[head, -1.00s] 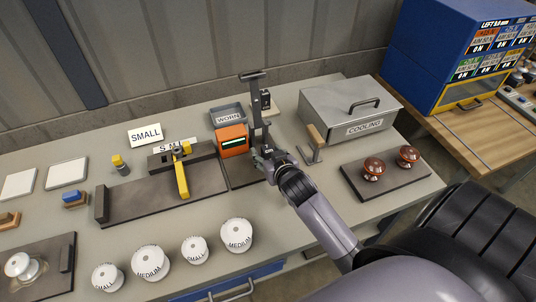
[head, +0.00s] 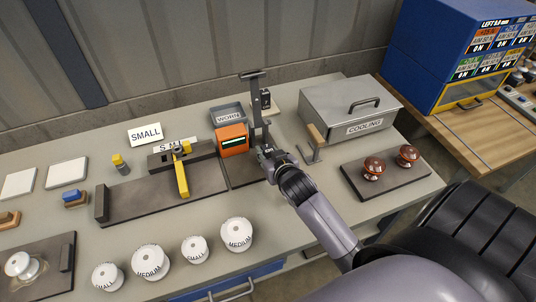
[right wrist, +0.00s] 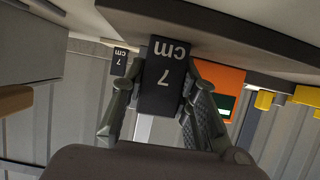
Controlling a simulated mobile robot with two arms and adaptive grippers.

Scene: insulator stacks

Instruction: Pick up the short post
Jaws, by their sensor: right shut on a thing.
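The short post (right wrist: 162,80) is a dark block marked "7 cm" in the right wrist view, where the picture appears upside down. My right gripper (right wrist: 158,105) is shut on it, with one finger on each side. In the head view my right gripper (head: 266,155) is low at the front of the press stand, right of the orange display box. There the post is mostly hidden by the gripper. I cannot tell whether the post still touches the surface under it. My left gripper is not in view.
The press stand (head: 256,105) and orange display box (head: 232,139) are close behind and left of the gripper. The grey COOLING box (head: 350,108) stands to the right, with a wooden-handled tool (head: 317,138) between. White insulators (head: 237,234) line the front edge.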

